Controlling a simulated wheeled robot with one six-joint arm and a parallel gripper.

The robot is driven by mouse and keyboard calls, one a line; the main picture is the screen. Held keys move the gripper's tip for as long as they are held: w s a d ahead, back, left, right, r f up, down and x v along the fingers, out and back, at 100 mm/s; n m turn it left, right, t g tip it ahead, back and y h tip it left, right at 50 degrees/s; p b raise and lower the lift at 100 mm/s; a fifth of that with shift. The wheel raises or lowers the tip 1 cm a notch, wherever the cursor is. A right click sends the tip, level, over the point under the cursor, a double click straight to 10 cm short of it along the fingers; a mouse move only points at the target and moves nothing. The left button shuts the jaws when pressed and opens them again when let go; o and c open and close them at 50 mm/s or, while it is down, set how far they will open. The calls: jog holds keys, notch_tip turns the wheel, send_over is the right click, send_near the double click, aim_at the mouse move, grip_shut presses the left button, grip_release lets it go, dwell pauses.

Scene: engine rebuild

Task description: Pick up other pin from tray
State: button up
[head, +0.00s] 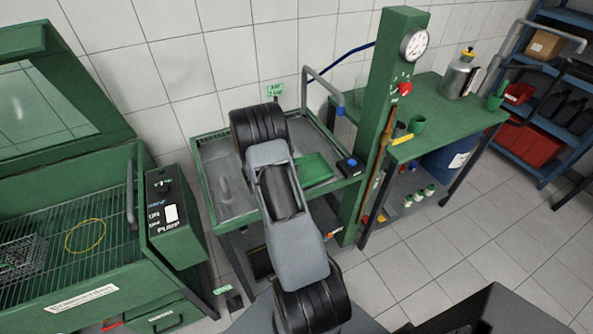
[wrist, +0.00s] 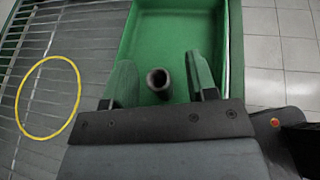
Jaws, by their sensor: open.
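A dark, hollow-ended pin (wrist: 158,84) shows in the wrist view, its round end facing the camera. It appears over the floor of a green tray (wrist: 180,22), between the two green fingers of my gripper (wrist: 160,68). The fingers are apart, with a gap visible on each side of the pin. I cannot tell how far the fingertips are above the tray floor. In the head view my arm covers the gripper, and I cannot make out the pin there.
A yellow ring (wrist: 48,97) lies on a slatted grate left of the tray; it also shows in the washer in the head view (head: 86,236). Tiled floor (wrist: 280,45) is right of the tray. A green post (head: 372,120) with a gauge stands right of my arm.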

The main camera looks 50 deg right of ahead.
jog(key=shift+c, duration=0.4)
jog(key=c, duration=0.9)
jog(key=shift+r, duration=0.1)
